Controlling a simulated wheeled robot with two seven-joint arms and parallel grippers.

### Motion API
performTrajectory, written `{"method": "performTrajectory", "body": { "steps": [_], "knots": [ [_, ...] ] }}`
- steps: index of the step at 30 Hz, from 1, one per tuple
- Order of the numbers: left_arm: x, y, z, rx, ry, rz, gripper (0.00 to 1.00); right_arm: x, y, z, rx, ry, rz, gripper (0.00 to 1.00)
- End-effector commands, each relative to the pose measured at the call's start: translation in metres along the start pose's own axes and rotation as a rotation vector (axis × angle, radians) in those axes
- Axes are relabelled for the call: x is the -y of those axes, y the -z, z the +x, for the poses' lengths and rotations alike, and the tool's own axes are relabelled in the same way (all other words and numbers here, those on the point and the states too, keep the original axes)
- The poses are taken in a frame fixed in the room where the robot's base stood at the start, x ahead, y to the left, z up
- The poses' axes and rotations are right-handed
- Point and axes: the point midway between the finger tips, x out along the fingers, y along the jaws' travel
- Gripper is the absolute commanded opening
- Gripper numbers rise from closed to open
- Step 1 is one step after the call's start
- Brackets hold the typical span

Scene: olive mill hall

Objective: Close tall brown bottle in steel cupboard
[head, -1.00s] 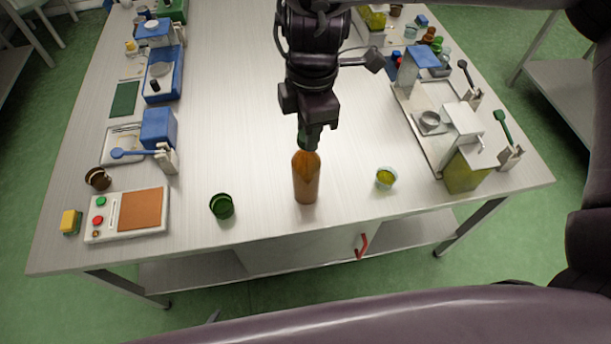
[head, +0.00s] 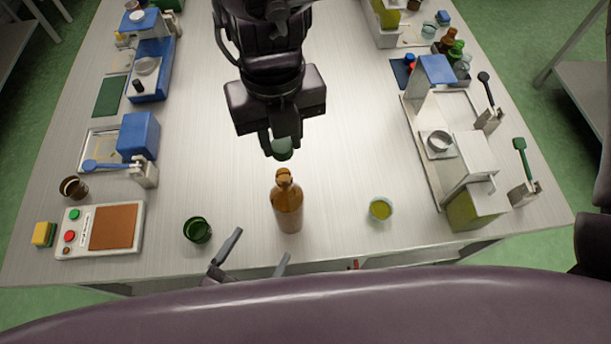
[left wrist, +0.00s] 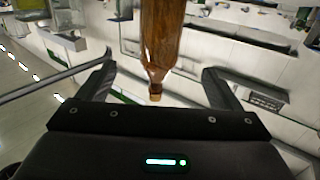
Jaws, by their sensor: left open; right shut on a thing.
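A tall brown bottle (head: 289,208) stands upright on the steel bench (head: 330,180), near its front edge. Its mouth looks uncovered. My right gripper (head: 281,138) is shut on a dark green cap (head: 282,150), held above and behind the bottle's mouth, apart from it. My left gripper (head: 258,250) is open at the front edge, in front of the bottle, not touching it. In the left wrist view the bottle (left wrist: 161,40) appears neck down beyond the open fingers (left wrist: 160,85). Below the bench, only a bit of red handle (head: 355,264) shows; the cupboard is mostly hidden.
A dark green cup (head: 197,230) stands left of the bottle, a small cup with yellow-green contents (head: 380,209) right of it. A white button panel (head: 100,230) lies at front left. A white device (head: 470,175) stands at right. The bench behind the bottle is mostly clear.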

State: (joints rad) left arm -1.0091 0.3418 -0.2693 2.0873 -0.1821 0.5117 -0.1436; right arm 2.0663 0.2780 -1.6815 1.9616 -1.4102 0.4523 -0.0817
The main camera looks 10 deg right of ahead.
Motion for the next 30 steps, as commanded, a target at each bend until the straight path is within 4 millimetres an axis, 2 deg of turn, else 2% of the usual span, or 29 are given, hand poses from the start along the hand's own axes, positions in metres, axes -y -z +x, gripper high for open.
{"method": "performTrajectory", "body": {
  "steps": [13, 17, 20, 30],
  "knots": [
    [0.000, 0.001, 0.000, -0.001, 0.000, 0.000, 0.86, -0.001, 0.001, 0.000, 0.001, 0.000, -0.008, 0.08],
    [0.000, 0.001, 0.009, -0.003, 0.001, 0.001, 0.86, -0.001, 0.000, 0.000, 0.001, 0.000, -0.007, 0.08],
    [0.001, 0.001, 0.023, -0.004, 0.002, 0.001, 0.86, -0.001, 0.000, 0.000, 0.001, 0.000, -0.007, 0.08],
    [0.001, 0.002, 0.087, -0.006, 0.002, 0.001, 0.86, -0.001, 0.000, 0.000, 0.001, 0.000, -0.007, 0.08]
  ]
}}
